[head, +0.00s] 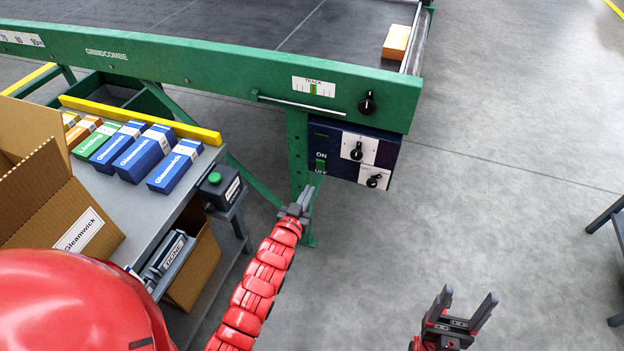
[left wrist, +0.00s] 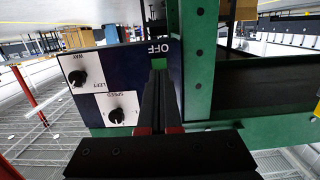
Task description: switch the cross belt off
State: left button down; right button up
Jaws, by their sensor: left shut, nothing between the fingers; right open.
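The dark blue control box (head: 343,190) hangs under the green conveyor frame. Its left part carries a green switch (head: 320,165) between an ON label above and an OFF label below, partly covered. My left gripper (head: 306,195) is shut and empty, pointing up just below the switch. In the left wrist view the picture is turned over: the shut fingers (left wrist: 158,95) point at the green switch (left wrist: 158,64), with OFF beyond it. I cannot tell whether they touch or which way the switch sits. My right gripper (head: 462,312) is open and empty over the floor.
Two black knobs sit on white plates right of the switch, the upper knob (head: 356,151) and lower knob (head: 374,181). A green post (head: 297,150) stands close left of the switch. A side table (head: 150,200) holds boxes and a carton.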

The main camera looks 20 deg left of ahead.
pick_arm(q)
jog(key=s+f, duration=0.1)
jog(key=s, duration=0.6)
jog(key=shift+p, duration=0.4)
jog(key=shift+a, duration=0.1)
